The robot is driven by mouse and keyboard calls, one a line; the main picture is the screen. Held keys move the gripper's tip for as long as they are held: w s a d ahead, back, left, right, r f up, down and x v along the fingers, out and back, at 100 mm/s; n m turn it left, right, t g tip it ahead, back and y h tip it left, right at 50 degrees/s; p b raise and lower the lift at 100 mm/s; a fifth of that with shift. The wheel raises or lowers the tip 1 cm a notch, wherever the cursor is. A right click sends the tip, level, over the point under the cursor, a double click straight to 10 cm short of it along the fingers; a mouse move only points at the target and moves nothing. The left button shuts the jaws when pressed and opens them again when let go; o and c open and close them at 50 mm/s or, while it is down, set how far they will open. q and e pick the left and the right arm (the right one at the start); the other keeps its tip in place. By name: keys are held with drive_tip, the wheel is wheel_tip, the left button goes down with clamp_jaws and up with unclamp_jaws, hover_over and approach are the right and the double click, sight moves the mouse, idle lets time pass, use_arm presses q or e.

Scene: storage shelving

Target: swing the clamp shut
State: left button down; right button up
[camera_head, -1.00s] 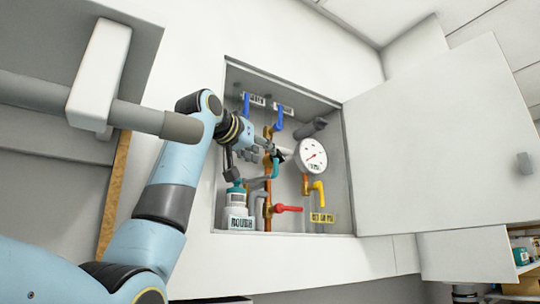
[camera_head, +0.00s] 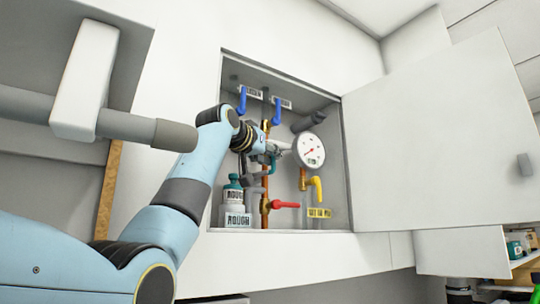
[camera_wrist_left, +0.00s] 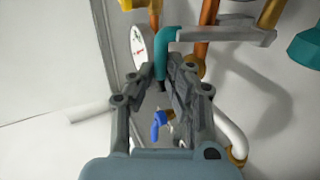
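A teal bent lever (camera_wrist_left: 163,52) hangs in the left wrist view from the pipework, its lower end between my left fingertips. It shows small in the head view (camera_head: 273,162). No part is plainly recognisable as a clamp; this lever is the part at my fingers. My left gripper (camera_wrist_left: 158,75) is open, one finger on each side of the lever, the lever closer to the right-hand finger. Whether they touch cannot be told. In the head view my left gripper (camera_head: 267,153) is inside the wall cabinet, partly hiding the pipes. My right gripper is not in view.
The cabinet holds a round gauge (camera_head: 309,151), blue levers (camera_head: 242,100), a red lever (camera_head: 286,205), a yellow lever (camera_head: 317,188), copper pipes (camera_head: 265,205) and a teal-capped bottle (camera_head: 234,190). The cabinet door (camera_head: 440,140) stands open at right.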

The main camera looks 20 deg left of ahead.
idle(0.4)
use_arm(q)
drive_tip(key=shift+s+a+r+b, duration=0.1)
drive_tip(key=shift+s+a+b, duration=0.05)
drive_tip(key=shift+s+a, duration=0.45)
drive_tip(key=shift+s+a+b, duration=0.15)
drive_tip(key=shift+s+a, duration=0.2)
drive_tip(key=shift+s, duration=0.4)
drive_tip(key=c, duration=1.7)
unclamp_jaws()
drive_tip(key=o, duration=0.4)
drive_tip(key=shift+w+a, duration=0.15)
drive_tip(key=shift+a, duration=0.05)
drive_tip(key=shift+c, duration=0.2)
drive_tip(key=s+a, duration=0.1)
drive_tip(key=s, duration=0.6)
drive_tip(key=shift+s, duration=0.2)
drive_tip(key=shift+a, duration=0.1)
drive_tip(key=shift+c, duration=0.4)
